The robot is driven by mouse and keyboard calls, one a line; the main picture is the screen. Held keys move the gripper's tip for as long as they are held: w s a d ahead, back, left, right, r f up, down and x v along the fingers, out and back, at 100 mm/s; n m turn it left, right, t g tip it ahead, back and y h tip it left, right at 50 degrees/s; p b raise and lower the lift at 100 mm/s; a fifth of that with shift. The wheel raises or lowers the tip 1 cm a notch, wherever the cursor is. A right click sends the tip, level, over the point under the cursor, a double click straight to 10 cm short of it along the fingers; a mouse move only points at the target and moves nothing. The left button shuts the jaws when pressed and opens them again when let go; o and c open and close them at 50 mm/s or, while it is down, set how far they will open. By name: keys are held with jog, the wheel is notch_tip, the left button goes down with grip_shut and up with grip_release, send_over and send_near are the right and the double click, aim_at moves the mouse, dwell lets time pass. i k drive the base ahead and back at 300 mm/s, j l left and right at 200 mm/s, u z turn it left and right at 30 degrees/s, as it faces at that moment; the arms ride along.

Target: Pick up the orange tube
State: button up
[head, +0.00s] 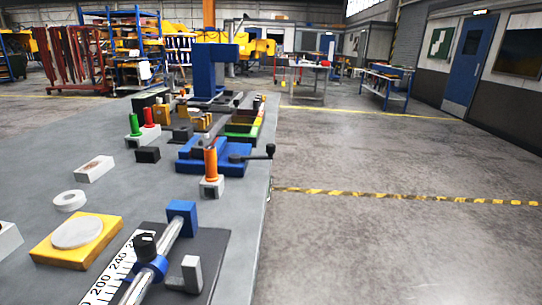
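The orange tube (210,164) stands upright on a small light-grey block (212,188), near the right edge of the grey workbench (120,190). It stands just in front of a blue vise-like fixture (186,164) and overlaps it in the picture. I cannot tell whether the tube touches the fixture. The black-knobbed lever (270,151) of the fixture sticks out to the right of the tube. My gripper is not in view.
A measuring fixture with rod and blue clamps (182,217) lies in front. A yellow block with a pale disc (77,232), a white ring (70,200), a green tube (134,125) and a red tube (148,117) are left. Open floor (370,235) lies right of the bench.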

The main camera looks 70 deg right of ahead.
aim_at(212, 175)
jog(key=z, duration=1.3)
